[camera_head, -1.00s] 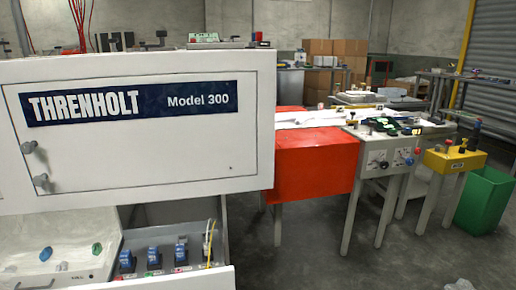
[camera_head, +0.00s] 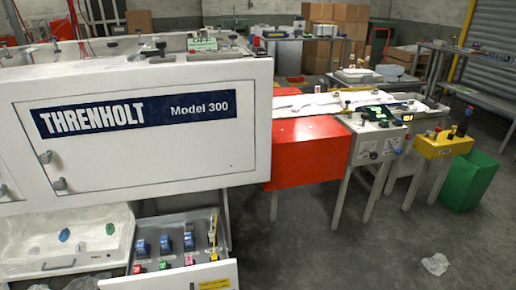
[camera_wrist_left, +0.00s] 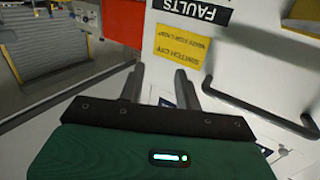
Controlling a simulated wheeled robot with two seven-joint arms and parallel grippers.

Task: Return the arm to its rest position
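My left gripper (camera_wrist_left: 158,80) shows in the left wrist view with its two dark fingers apart and no object gripped between them. It is close to a white machine front with a yellow switch-off label (camera_wrist_left: 188,44), a black "FAULTS" label (camera_wrist_left: 207,11) and a black bar handle (camera_wrist_left: 255,112). Neither gripper shows in the head view. My right gripper is in no frame. The white Threnholt Model 300 machine (camera_head: 215,155) fills the left of the head view.
Below the machine an open drawer (camera_head: 215,272) holds blue switches or breakers. A white tray (camera_head: 70,267) lies left of it. A red cover (camera_head: 308,152), a yellow box (camera_head: 443,146) and a green bin (camera_head: 468,182) stand rightward. Crumpled clear plastic (camera_head: 435,264) lies on otherwise open floor.

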